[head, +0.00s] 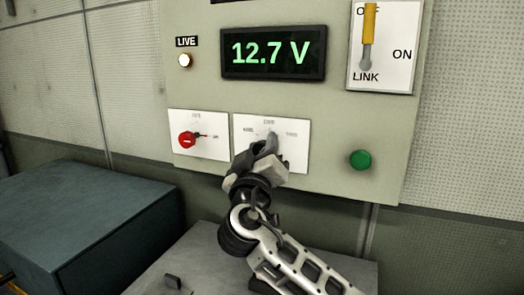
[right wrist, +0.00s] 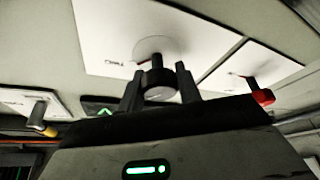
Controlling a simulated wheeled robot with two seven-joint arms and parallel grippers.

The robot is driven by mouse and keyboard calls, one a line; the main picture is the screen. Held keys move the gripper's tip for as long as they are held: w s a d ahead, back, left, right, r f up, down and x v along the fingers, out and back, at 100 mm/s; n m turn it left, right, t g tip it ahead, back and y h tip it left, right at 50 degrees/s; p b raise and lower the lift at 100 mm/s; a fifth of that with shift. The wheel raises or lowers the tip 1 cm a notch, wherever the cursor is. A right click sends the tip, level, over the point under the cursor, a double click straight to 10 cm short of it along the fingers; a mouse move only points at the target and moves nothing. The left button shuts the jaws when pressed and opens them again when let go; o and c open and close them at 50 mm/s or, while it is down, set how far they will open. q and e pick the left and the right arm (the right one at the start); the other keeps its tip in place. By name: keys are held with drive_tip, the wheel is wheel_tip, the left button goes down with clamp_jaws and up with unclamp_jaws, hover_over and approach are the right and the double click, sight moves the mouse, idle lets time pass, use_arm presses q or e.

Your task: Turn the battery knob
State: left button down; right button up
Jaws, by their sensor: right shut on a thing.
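A black knob (right wrist: 158,82) is on the middle white plate (head: 298,158) of the grey-green wall panel. My right gripper (head: 266,148) is at this plate and hides most of the knob in the head view. In the right wrist view the two fingers of the right gripper (right wrist: 160,88) stand on either side of the knob, shut on it. The labels around the knob are too small to read. A red knob (head: 187,139) is on the white plate to the left. It also shows at the right in the right wrist view (right wrist: 263,97). My left gripper is out of view.
Above is a display (head: 273,53) reading 12.7 V, with a LIVE lamp (head: 184,60) beside it. A yellow-handled lever (head: 369,24) is at the upper right. A green button (head: 361,159) is at the lower right. A blue-grey box (head: 90,222) stands at the left.

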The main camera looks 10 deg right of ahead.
drive_tip(key=n+p, duration=0.1)
drive_tip(key=n, duration=0.1)
drive_tip(key=n+y+p, duration=0.1)
drive_tip(key=p, duration=0.1)
drive_tip(key=shift+r+n+y, duration=0.3)
drive_tip(key=shift+r+n, duration=0.05)
drive_tip(key=shift+n, duration=0.05)
drive_tip(key=shift+n+g+y+p, duration=0.3)
drive_tip(key=shift+n+y+p, duration=0.2)
drive_tip(key=shift+n+p, duration=1.1)
drive_tip(key=shift+p, duration=0.15)
drive_tip(key=n+g+y+p, duration=0.1)
drive_tip(key=n+p, duration=0.1)
drive_tip(key=p, duration=0.1)
drive_tip(key=shift+f+n, duration=0.15)
drive_tip(key=shift+n, duration=0.15)
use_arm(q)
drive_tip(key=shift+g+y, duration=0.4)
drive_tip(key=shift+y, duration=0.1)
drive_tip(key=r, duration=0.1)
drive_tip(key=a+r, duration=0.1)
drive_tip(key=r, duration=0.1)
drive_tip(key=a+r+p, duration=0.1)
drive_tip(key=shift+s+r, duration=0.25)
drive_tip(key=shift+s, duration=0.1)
use_arm(e)
drive_tip(key=shift+f+n, duration=0.15)
drive_tip(key=shift+n, duration=0.35)
drive_tip(key=shift+a, duration=0.1)
